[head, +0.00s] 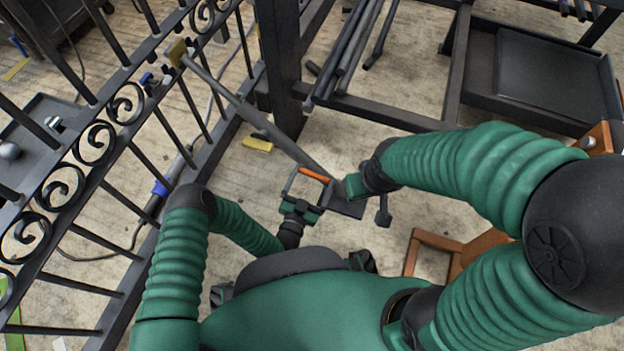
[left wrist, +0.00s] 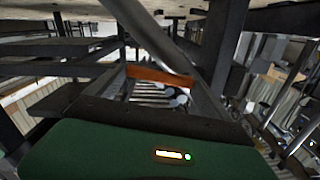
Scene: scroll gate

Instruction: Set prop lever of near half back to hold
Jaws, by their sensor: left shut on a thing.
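The black scroll gate (head: 92,143) runs diagonally along the left of the head view. A long grey bar (head: 235,103), seemingly the prop lever, slants from an olive end block (head: 177,52) at the gate's top rail down to my grippers. My left gripper (head: 316,180), with an orange strip across its fingers, is shut at the bar's lower end. In the left wrist view the bar (left wrist: 150,35) comes down to the orange strip (left wrist: 160,76). My right gripper (head: 346,200) is close beside it, partly hidden; its jaw state is unclear.
A dark metal frame with loose rods (head: 350,50) and a dark tray (head: 555,75) stands behind. A yellow block (head: 257,144) lies on the floor. An orange-brown wooden frame (head: 440,243) stands at the lower right. Some floor between gate and grippers is clear.

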